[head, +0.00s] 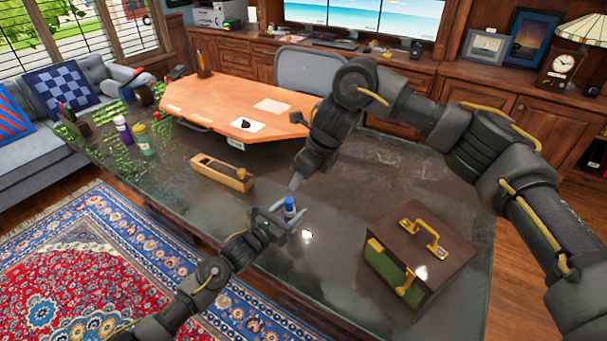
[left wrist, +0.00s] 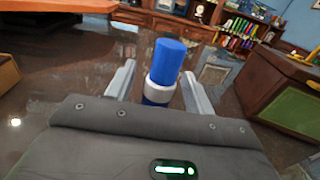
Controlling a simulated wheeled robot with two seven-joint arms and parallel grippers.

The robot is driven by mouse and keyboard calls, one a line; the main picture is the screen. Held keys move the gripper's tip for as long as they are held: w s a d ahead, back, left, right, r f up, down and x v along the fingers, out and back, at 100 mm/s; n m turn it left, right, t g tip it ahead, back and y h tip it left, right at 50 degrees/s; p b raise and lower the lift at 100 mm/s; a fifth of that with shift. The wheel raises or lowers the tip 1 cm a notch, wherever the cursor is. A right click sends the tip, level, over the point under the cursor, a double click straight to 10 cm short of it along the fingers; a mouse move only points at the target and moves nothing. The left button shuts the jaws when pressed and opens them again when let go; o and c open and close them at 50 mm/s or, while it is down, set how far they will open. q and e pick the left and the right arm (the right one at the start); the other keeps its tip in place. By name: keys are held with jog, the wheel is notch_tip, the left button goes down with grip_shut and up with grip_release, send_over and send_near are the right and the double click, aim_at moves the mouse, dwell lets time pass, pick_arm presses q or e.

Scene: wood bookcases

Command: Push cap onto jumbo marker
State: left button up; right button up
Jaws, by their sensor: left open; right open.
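The jumbo marker (head: 290,208) stands upright on the dark glossy tabletop, small in the head view. In the left wrist view, its blue cap (left wrist: 167,62) is on top, above a pale grey band (left wrist: 159,90) and a blue lower part (left wrist: 156,101). I cannot tell how firmly the cap sits. My left gripper (head: 291,221) is open, its fingers on either side of the marker; the fingers also show in the left wrist view (left wrist: 158,90). My right gripper (head: 296,183) is open, pointing down just above the cap; its finger gap is hard to see.
A brown and green case with yellow handles (head: 440,262) stands at the right. Purple and green bottles (head: 146,140) are at the far left. A raised orange-wood board (head: 225,102) is behind. The tabletop around the marker is clear.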

pick_arm(q)
jog(key=b+v, duration=0.1)
jog(key=v, duration=0.9)
jog(key=shift+s+a+b, duration=0.25)
jog(key=shift+s+b, duration=0.05)
jog(key=shift+b, duration=0.05)
